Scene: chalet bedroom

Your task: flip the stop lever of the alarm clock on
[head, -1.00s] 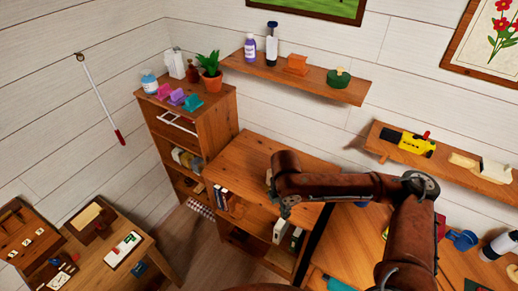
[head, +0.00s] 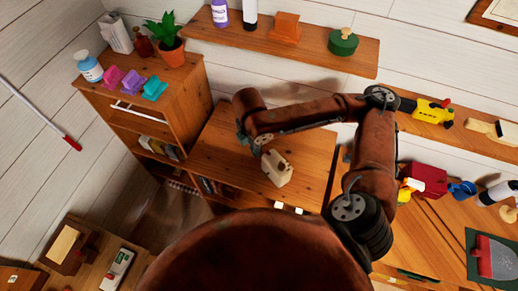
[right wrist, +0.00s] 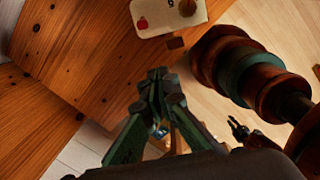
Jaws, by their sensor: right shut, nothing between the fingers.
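A small cream block-like thing (head: 277,168) with dark spots stands on the wooden cabinet top; I take it to be the alarm clock. In the right wrist view, a cream face (right wrist: 168,14) with a red mark and a dark round knob or dot shows at the top edge, cut off. I cannot make out the stop lever or its position. My right gripper (right wrist: 160,76) is shut and empty, its fingertips apart from the cream thing. In the head view my right gripper (head: 258,146) is just left of and behind it, partly hidden by its own arm. My left gripper does not show.
The cabinet top (head: 225,150) is otherwise largely clear. A taller bookcase (head: 185,95) with a plant (head: 164,32) stands at its left. A wall shelf (head: 318,58) hangs behind. A red box (head: 427,180) and other items lie on the desk to the right.

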